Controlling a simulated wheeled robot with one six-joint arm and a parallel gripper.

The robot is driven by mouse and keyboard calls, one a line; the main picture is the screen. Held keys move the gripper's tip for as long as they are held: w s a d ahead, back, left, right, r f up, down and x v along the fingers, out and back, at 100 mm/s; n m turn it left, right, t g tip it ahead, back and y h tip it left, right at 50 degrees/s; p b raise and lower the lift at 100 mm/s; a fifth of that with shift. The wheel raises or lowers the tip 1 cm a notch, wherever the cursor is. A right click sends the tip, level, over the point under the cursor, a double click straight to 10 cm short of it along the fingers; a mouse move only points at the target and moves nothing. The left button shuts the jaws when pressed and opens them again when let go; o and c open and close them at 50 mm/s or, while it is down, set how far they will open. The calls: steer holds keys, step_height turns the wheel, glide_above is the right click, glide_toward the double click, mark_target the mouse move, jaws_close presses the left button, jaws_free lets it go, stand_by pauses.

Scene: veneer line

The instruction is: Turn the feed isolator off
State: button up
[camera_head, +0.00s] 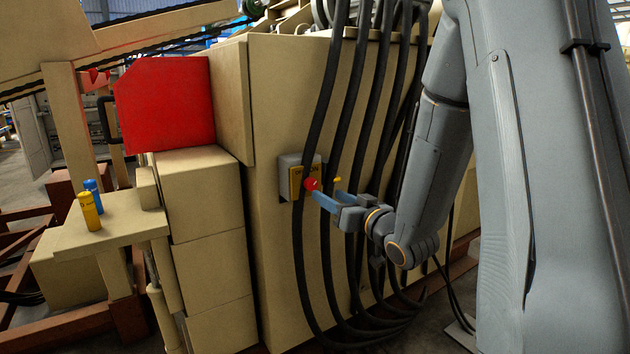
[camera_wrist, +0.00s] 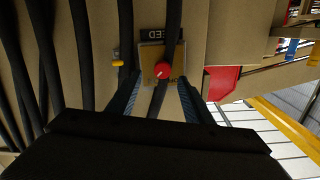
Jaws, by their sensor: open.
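The feed isolator is a grey box (camera_head: 288,178) with a yellow plate (camera_head: 297,183) on the side of the beige machine. Its red knob (camera_head: 311,184) stands out from the plate. In the wrist view the knob (camera_wrist: 163,70) has a small pale mark, and a label partly hidden by a cable reads "EED". My gripper (camera_head: 322,199) is just in front of the isolator. In the wrist view its two blue-grey fingers (camera_wrist: 160,98) are apart and empty, one to each side below the knob. I cannot tell whether they touch it.
Thick black cables (camera_head: 352,120) hang down the machine side, one across the isolator plate. A small yellow fitting (camera_head: 337,180) sits beside the isolator. A red guard (camera_head: 165,103) is to the left. Yellow (camera_head: 89,211) and blue (camera_head: 92,190) cans stand on a beige ledge (camera_head: 120,232).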

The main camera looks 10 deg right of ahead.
mark_target(313, 185)
steer(key=x, duration=0.2)
steer(key=p+x, duration=0.1)
steer(key=x, duration=0.2)
steer(key=r+x, duration=0.1)
steer(key=x, duration=0.1)
steer(key=shift+w+a+p, duration=0.3)
steer(key=shift+w+p, duration=0.05)
steer(key=c, duration=1.1)
